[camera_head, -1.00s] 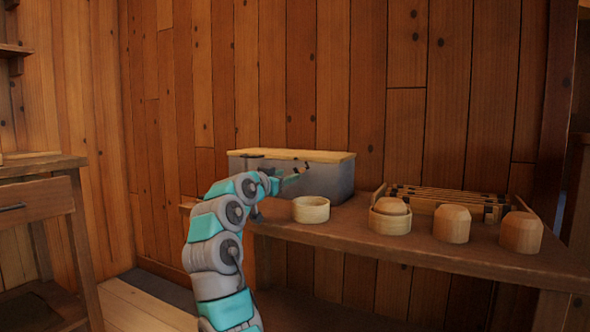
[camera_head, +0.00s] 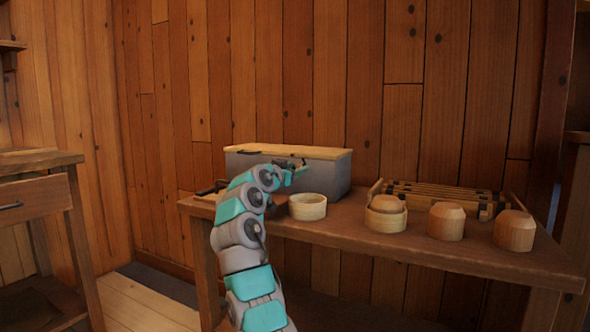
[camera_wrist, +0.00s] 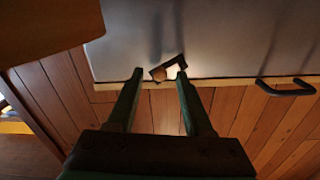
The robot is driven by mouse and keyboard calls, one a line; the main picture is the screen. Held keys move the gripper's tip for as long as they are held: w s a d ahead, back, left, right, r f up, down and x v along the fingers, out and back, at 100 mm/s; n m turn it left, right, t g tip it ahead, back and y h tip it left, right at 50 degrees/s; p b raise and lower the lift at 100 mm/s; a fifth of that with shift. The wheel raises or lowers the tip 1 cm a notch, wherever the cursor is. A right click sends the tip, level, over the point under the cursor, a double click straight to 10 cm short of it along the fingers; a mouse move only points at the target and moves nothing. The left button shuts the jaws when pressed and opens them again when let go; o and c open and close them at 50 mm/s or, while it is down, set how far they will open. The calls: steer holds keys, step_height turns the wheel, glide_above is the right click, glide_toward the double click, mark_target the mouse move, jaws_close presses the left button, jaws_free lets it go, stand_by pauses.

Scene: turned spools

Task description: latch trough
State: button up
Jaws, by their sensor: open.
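The trough (camera_head: 330,177) is a long grey box with a pale wooden lid (camera_head: 300,150), standing at the back left of the bench. The lid looks shut. In the wrist view the trough's grey face (camera_wrist: 220,35) fills the top, bordered by a pale wooden edge. A small dark latch-like bracket (camera_wrist: 158,74) with a round tan part shows near that edge. My gripper (camera_wrist: 160,74) is open, its fingertips on either side of this piece; contact cannot be told. In the head view my gripper (camera_head: 296,165) is in front of the trough, near its top.
A black handle (camera_wrist: 284,88) shows to the right in the wrist view. On the bench (camera_head: 400,245) stand a round pale bowl (camera_head: 308,207), another bowl holding a block (camera_head: 385,218), two wooden blocks (camera_head: 446,222) and a slatted rack (camera_head: 440,196). A drawer table (camera_head: 35,200) is at left.

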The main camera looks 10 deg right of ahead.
jaws_close()
steer(key=shift+b, duration=0.3)
stand_by(0.4)
steer(key=shift+r+n+b, duration=0.2)
steer(key=shift+n+b, duration=0.55)
steer(key=shift+n, duration=0.35)
steer(key=shift+a+r+n+b, duration=0.1)
steer(key=shift+r+n+b, duration=0.15)
steer(key=shift+n+b, duration=0.4)
steer(key=n, duration=0.2)
steer(key=r+n, duration=0.1)
steer(key=shift+w+a+r+n+p, duration=0.15)
steer(key=shift+w+n+p, duration=0.05)
steer(key=shift+n+p, duration=0.15)
steer(key=n, duration=0.1)
steer(key=n+p, duration=0.2)
steer(key=shift+w+a+r+n, duration=0.25)
steer(key=shift+a+r+n, duration=0.05)
steer(key=shift+a, duration=0.1)
steer(key=shift+w+a+n+p, duration=0.15)
steer(key=shift+a+n+p, duration=0.05)
steer(key=shift+n+p, duration=0.55)
